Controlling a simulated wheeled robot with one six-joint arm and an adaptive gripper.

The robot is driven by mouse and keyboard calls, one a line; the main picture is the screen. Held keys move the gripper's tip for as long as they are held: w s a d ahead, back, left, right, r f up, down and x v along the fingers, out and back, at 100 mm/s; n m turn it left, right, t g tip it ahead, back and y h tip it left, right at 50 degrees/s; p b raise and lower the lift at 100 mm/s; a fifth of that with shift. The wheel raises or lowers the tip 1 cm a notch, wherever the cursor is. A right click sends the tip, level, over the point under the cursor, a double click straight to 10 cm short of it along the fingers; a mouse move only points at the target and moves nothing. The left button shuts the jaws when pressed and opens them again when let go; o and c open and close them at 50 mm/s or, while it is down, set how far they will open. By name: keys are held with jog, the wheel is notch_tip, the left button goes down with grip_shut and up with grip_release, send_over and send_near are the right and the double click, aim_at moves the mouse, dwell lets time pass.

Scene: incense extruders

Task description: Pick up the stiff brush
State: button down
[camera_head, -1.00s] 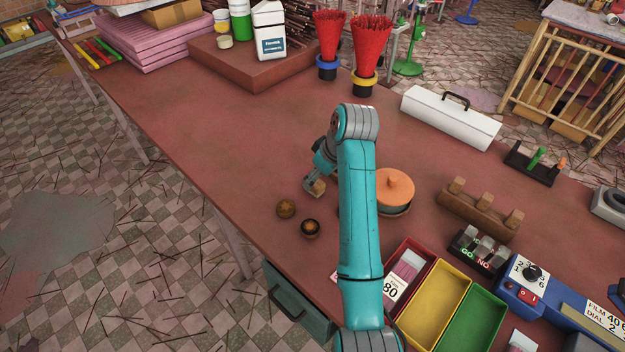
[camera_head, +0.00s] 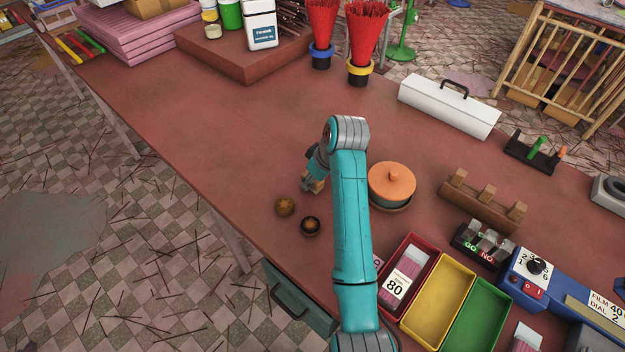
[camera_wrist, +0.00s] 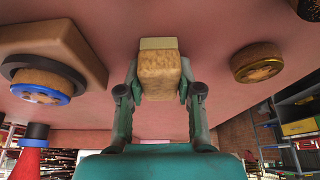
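A block-shaped thing with a tan, rough face and a paler top band, which looks like the stiff brush (camera_wrist: 160,75), sits between the fingers of my gripper (camera_wrist: 159,88) in the wrist view. A finger pad lies against each of its sides, so my gripper looks shut on it. In the head view my gripper (camera_head: 315,184) is low over the red-brown table (camera_head: 215,130), left of the orange-lidded pot, and partly hides the brush. I cannot tell whether the brush touches the table.
Two small round pieces (camera_head: 285,207) (camera_head: 310,226) lie close by, near the table edge. An orange-lidded pot (camera_head: 392,184) stands to the right, with a wooden rack (camera_head: 480,202) beyond. Red, yellow (camera_head: 438,303) and green trays are at the front. The table's middle left is clear.

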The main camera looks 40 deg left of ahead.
notch_tip(320, 180, up, 10)
dwell(0.7)
